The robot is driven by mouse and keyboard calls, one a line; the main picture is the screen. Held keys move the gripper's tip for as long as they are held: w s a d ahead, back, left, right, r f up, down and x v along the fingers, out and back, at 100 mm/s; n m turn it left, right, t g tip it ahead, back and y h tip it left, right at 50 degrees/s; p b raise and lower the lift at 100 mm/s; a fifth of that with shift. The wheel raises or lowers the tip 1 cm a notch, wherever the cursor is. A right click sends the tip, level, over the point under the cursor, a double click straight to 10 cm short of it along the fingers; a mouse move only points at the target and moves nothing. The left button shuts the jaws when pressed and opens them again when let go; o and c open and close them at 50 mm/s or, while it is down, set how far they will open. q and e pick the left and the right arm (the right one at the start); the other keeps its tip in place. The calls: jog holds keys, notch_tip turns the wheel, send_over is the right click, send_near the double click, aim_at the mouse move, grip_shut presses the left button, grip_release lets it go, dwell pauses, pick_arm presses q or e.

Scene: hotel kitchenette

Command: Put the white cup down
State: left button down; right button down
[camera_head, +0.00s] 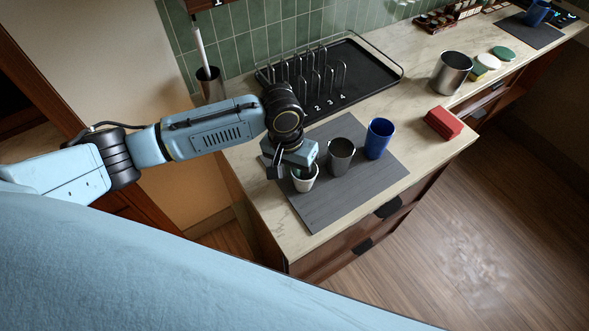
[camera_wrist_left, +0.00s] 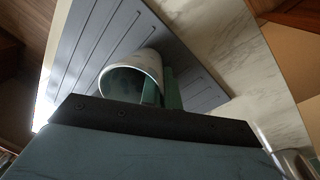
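The white cup (camera_head: 304,183) is upright at the left part of the dark grey ribbed mat (camera_head: 322,212); I cannot tell whether its base touches the mat. My left gripper (camera_head: 306,171) is over it from above, with its fingertips at the rim. In the left wrist view the white cup (camera_wrist_left: 133,72) shows its open mouth, and the left gripper (camera_wrist_left: 160,92) has one finger inside the cup and one outside, pinching its wall. A dark grey cup (camera_head: 340,157) and a blue cup (camera_head: 379,139) stand on the mat to the right. My right gripper is in neither view.
A black tray with a numbered wire rack (camera_head: 365,78) stands behind the mat. A holder with a white-handled brush (camera_head: 210,84) stands at the back left. The mat's front is clear.

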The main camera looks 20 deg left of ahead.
pick_arm(q)
jog(key=c, duration=1.6)
grip_release()
jog(key=shift+c, duration=0.2)
notch_tip(320, 180, up, 12)
jog(key=a, duration=0.1)
jog(key=shift+a+p, duration=0.3)
jog(key=shift+p, duration=0.05)
